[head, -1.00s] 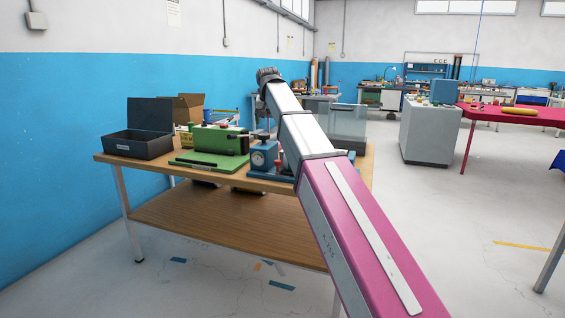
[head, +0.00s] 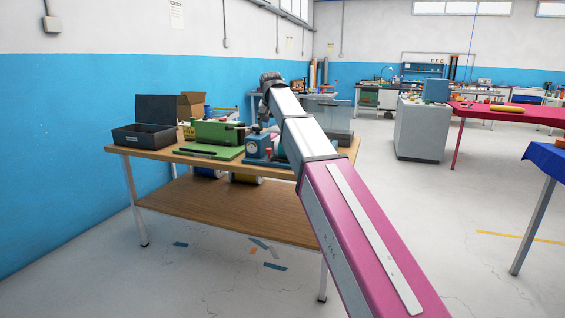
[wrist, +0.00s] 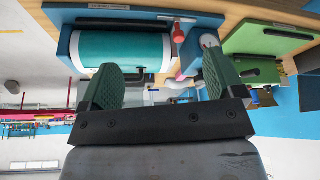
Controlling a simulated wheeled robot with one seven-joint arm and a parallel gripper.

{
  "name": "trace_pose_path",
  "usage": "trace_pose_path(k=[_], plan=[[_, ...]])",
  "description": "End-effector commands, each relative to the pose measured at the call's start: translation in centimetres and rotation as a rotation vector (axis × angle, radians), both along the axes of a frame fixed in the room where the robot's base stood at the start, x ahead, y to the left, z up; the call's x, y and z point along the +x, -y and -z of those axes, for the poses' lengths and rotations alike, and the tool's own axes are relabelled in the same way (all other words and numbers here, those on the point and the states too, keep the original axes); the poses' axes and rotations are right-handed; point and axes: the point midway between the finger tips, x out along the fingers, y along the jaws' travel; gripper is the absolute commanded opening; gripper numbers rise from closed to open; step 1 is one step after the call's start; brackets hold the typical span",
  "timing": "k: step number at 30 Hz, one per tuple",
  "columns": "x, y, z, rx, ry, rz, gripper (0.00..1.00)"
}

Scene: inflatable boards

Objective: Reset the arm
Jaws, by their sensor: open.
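My arm reaches forward over the wooden workbench (head: 230,208) in the head view, with its wrist end (head: 271,80) raised above the bench top. The fingers are not clear in that view. In the wrist view, which is upside down, my gripper (wrist: 160,78) has its two green ribbed fingers wide apart with nothing between them. Beyond the fingers are a teal cylinder (wrist: 130,50) on a blue base and a small gauge (wrist: 208,40). A green machine (wrist: 262,40) is to the right there.
On the bench are a black open box (head: 145,135), a green machine (head: 218,132) and a blue gauge device (head: 258,146). A grey cabinet (head: 422,130) and a red table (head: 500,112) stand to the right. A blue-covered table (head: 545,158) is near right.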

Motion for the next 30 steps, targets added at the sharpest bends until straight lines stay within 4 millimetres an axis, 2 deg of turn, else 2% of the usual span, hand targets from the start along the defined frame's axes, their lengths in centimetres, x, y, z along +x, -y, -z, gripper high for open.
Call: trace_pose_path(k=[8, 14, 17, 20, 24, 30], plan=[[-0.7, 1.7, 4.3, -0.007, -0.023, -0.001, 0.88], [-1.5, 3.6, 9.0, -0.014, -0.051, -0.004, 0.88], [-2.3, 5.0, 12.2, -0.018, -0.070, -0.005, 0.88], [-3.7, 6.8, 16.4, -0.022, -0.096, -0.007, 0.88], [-5.9, 9.4, 22.4, -0.026, -0.135, -0.009, 0.88], [-10.0, 13.1, 30.2, -0.027, -0.191, -0.012, 0.88]])
